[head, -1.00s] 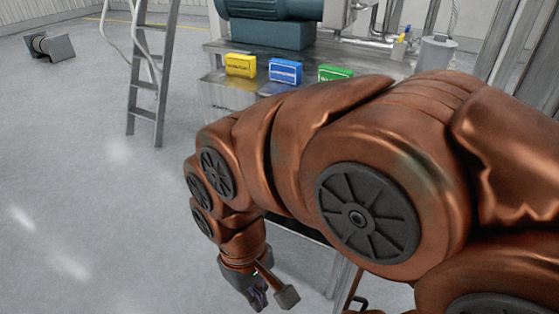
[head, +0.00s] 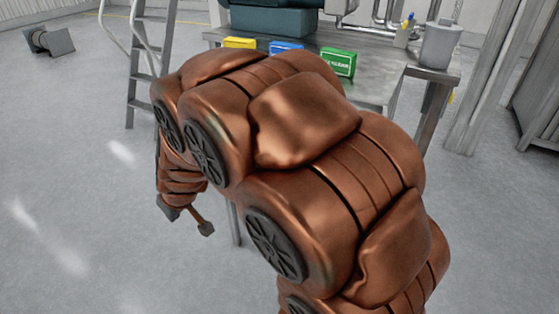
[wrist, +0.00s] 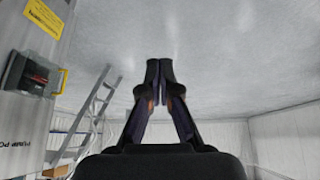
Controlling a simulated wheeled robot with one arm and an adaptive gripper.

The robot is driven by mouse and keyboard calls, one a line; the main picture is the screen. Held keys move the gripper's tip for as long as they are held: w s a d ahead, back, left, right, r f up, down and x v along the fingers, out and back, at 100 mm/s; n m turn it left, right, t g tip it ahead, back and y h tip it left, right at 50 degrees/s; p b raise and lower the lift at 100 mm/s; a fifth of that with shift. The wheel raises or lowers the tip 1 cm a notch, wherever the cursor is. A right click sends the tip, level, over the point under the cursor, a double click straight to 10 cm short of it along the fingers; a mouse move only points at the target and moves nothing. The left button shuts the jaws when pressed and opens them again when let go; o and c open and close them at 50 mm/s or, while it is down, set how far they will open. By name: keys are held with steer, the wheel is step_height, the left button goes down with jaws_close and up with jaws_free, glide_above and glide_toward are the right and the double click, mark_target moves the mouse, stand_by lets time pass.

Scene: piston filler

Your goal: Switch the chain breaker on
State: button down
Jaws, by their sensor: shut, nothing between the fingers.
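My gripper shows in the wrist view (wrist: 159,80) with its two dark fingers together and nothing between them. In the head view, part of the gripper (head: 168,209) shows at the left, low beside my copper arm. I read no chain breaker label. A dark switch box (wrist: 33,76) with red inside and a yellow handle is on a grey panel (wrist: 12,45) at the left of the wrist view. The panel has partly cut-off lettering like "PUMP PO". The gripper is apart from it, to its right in the picture. I cannot tell the switch's position.
A steel table (head: 375,85) carries yellow (head: 238,43), blue (head: 286,48) and green (head: 338,62) boxes, a grey canister (head: 440,45) and a machine (head: 275,20). A ladder (head: 150,60) stands to its left. My arm hides part of the table. Open floor (head: 70,170) lies left.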

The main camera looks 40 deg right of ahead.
steer(key=w+d+f+t+h+b, duration=0.1)
steer(key=w+d+f+h+b, duration=0.2)
steer(key=w+d, duration=0.4)
steer(key=w+d+f+t+h, duration=0.2)
steer(key=w+d+f+h, duration=0.25)
steer(key=d, duration=0.35)
steer(key=s+d+f+g+h+b, duration=0.1)
steer(key=s+d+g+h+b, duration=0.1)
steer(key=d, duration=0.6)
steer(key=s+d+f+n+g+h+b, duration=0.1)
steer(key=s+d+g+h, duration=0.1)
steer(key=s+d+h, duration=0.2)
steer(key=d+h, duration=0.3)
steer(key=d, duration=0.1)
steer(key=shift+s+d+f+b, duration=0.15)
steer(key=shift+d+f+b, duration=0.15)
steer(key=shift+f+b, duration=0.1)
steer(key=shift+d, duration=0.1)
steer(key=x, duration=1.3)
steer(key=shift+d, duration=0.4)
